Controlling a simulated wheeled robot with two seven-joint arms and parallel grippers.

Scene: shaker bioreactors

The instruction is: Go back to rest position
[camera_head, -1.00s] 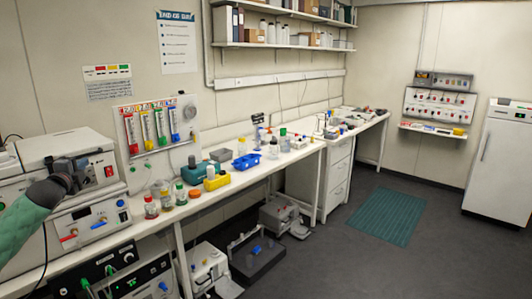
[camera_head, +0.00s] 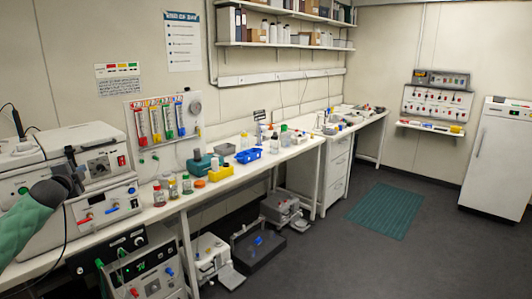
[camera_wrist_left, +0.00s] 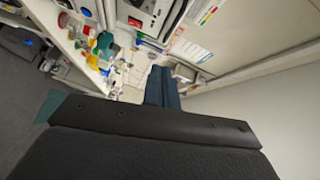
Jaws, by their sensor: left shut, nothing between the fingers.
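My left arm comes in from the left edge of the head view with a green sleeve. Its dark gripper (camera_head: 74,170) is in front of the stacked white instruments (camera_head: 95,165) at the left end of the bench. In the left wrist view, the fingers of the left gripper (camera_wrist_left: 161,88) are together, with nothing held. My right gripper is not in view.
A long white bench (camera_head: 230,182) runs along the wall with bottles, a yellow rack (camera_head: 221,174) and a blue rack (camera_head: 248,155). Several devices stand below it. A teal mat (camera_head: 388,210) and a white fridge (camera_head: 497,160) are at right. The floor between is clear.

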